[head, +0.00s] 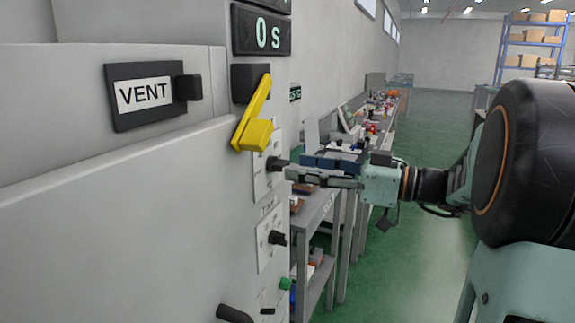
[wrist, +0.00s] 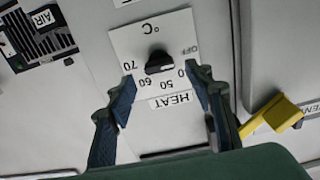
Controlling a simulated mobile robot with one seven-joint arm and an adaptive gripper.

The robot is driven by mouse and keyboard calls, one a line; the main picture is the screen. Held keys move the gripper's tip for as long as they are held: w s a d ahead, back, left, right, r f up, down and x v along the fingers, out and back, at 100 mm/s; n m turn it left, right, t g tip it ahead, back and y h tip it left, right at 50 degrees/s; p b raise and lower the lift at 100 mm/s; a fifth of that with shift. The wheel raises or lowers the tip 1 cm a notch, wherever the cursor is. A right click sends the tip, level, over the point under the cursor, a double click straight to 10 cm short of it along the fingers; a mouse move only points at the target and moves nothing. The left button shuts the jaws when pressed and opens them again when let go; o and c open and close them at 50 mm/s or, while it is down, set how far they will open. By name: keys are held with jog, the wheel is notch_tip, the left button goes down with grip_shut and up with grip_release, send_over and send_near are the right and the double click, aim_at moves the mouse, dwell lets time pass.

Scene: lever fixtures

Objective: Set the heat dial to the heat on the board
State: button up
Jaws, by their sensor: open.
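The heat dial is a black knob (wrist: 158,62) on a white plate (wrist: 125,45), seen upside down in the wrist view. The plate reads °C, OFF, 50, 60, 70 and HEAT; one number is partly hidden by a finger. I cannot tell which mark the knob points at. In the head view the knob (head: 276,163) sticks out from the panel below the yellow lever. My gripper (head: 290,172) is at the knob, pointing left at the panel. In the wrist view its fingers (wrist: 160,75) are apart on either side of the knob, with gaps showing.
A yellow lever (head: 254,132) sits just above the dial, near my gripper. A display (head: 262,33) reads 0 s. A VENT plate (head: 143,95) is at left. Another black knob (head: 278,239) and a green button (head: 286,284) are below. Benches (head: 318,215) stand behind; the green floor at right is clear.

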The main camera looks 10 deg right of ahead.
aim_at(286, 165)
jog(key=shift+x, duration=1.95)
jog(key=c, duration=1.2)
